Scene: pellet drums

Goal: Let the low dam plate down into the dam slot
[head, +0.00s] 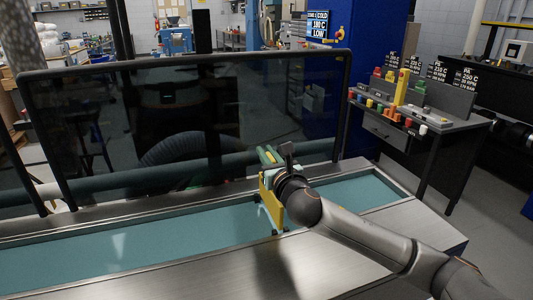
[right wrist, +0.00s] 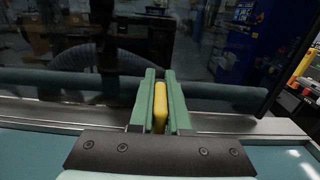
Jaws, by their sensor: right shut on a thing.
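My right gripper (head: 267,157) reaches in from the right over a long trough of teal water. In the right wrist view its two green fingers (right wrist: 160,78) are shut on the yellow top of the low dam plate (right wrist: 160,108). In the head view the yellow plate (head: 268,203) hangs upright below the gripper, across the trough. Small dark brackets, seemingly the dam slot (head: 283,231), show at the trough's near edge by the plate's lower end. The gripper and plate hide much of the slot, so I cannot tell how deep the plate sits. My left gripper is out of view.
A dark-framed clear screen (head: 180,110) stands along the trough's far side, close behind the gripper. The trough's metal near rim (head: 180,268) is bare. A bench (head: 420,125) with coloured blocks and temperature signs stands to the right.

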